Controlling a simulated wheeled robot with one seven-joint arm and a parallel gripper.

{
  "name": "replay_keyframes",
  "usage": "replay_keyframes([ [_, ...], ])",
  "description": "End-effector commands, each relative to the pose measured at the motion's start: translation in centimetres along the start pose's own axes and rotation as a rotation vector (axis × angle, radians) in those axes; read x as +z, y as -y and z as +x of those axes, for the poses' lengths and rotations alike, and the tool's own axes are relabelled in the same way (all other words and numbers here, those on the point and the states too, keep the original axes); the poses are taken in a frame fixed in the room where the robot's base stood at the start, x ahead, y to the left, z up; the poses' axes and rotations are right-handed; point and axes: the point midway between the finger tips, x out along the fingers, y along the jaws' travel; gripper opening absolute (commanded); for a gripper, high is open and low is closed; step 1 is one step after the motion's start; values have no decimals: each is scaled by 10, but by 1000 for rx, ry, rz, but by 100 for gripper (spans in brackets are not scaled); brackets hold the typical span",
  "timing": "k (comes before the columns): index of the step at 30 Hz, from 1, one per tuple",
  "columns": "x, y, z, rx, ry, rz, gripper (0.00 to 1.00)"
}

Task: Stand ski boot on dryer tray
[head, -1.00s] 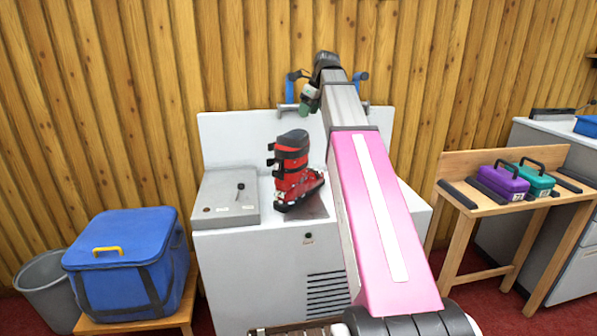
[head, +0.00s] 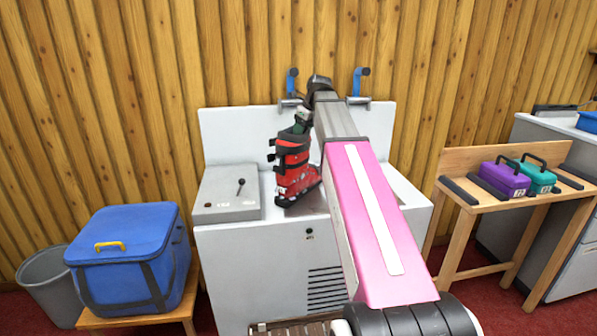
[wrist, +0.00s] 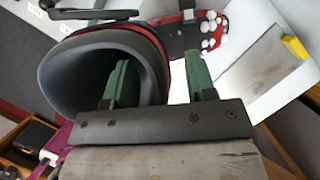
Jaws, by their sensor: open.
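The red and black ski boot (head: 291,170) stands upright on the white bench top, at the left edge of a grey metal plate (head: 318,203) that may be the tray; its sole's exact contact is unclear. In the wrist view the boot's dark cuff opening (wrist: 85,75) faces the camera, and the plate (wrist: 245,72) lies to the right. My gripper (wrist: 160,82) is open with green fingers at the cuff. The left finger shows over the opening, the right finger outside the cuff wall. In the head view my gripper (head: 302,122) is at the boot's top.
A grey control box (head: 225,205) with a lever sits left of the boot. Blue-handled fittings (head: 361,82) rise at the bench's back panel. A blue cooler bag (head: 130,255) and grey bin (head: 48,290) are at left. A wooden table (head: 500,200) holds purple and teal cases at right.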

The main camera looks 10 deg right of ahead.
Motion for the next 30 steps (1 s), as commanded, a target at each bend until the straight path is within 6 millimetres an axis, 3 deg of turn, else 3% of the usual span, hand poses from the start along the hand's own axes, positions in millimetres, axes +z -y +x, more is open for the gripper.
replay_keyframes([
  [3, 0, 0, 0, 0, 0, 0, 51],
  [8, 0, 0, 0, 0, 0, 0, 0],
  [30, 0, 0, 0, -4, 0, -3, 0],
])
